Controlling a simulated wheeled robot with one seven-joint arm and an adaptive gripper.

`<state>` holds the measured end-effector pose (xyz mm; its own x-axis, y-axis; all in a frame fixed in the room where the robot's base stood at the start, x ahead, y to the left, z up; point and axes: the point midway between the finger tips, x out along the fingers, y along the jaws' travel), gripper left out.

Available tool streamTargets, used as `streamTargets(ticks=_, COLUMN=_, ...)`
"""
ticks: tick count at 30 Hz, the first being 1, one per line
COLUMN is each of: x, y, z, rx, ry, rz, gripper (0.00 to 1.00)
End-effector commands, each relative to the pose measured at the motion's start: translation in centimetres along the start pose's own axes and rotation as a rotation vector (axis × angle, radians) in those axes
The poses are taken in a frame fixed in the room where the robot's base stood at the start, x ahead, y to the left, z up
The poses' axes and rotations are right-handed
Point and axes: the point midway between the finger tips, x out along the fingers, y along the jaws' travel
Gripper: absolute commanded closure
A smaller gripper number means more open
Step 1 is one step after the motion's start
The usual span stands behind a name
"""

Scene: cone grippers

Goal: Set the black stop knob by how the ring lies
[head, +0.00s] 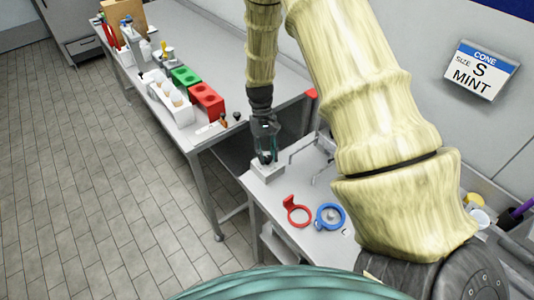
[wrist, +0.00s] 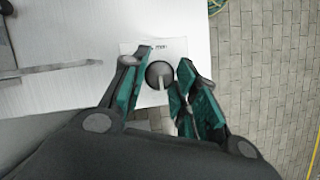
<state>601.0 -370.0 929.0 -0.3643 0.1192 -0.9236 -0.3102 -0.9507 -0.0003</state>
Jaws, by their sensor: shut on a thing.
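The black stop knob (wrist: 159,75) with a pale pointer line sits on a small light box (head: 267,173) at the near table's left corner. In the wrist view the line runs roughly up and down the picture. In the head view my gripper (head: 266,148) is above the box and hides most of the knob. A red ring (head: 298,224) with a tab at its upper left lies on the table. A blue ring (head: 318,212) lies to its right around a pale round piece.
A bent metal bar (head: 302,150) stands right of the box. A wall sign (head: 482,70) reads "CONE SIZE S MINT". The farther table holds a red block (head: 207,102), a green block (head: 186,77) and a white egg-like holder (head: 177,110). Tiled floor is clear at left.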

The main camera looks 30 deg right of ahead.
Motion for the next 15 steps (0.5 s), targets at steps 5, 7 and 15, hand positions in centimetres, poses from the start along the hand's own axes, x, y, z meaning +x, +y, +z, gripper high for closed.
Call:
streamTargets(ticks=5, x=-0.12, y=0.04, z=-0.08, rx=0.0, ry=0.003, rz=0.001, gripper=0.49)
streamTargets(ticks=7, x=-0.09, y=0.03, z=-0.06, rx=-0.001, ry=0.002, rz=0.001, gripper=0.49)
streamTargets(ticks=15, x=-0.3, y=0.0, z=-0.05, rx=-0.001, ry=0.002, rz=0.001, gripper=0.49)
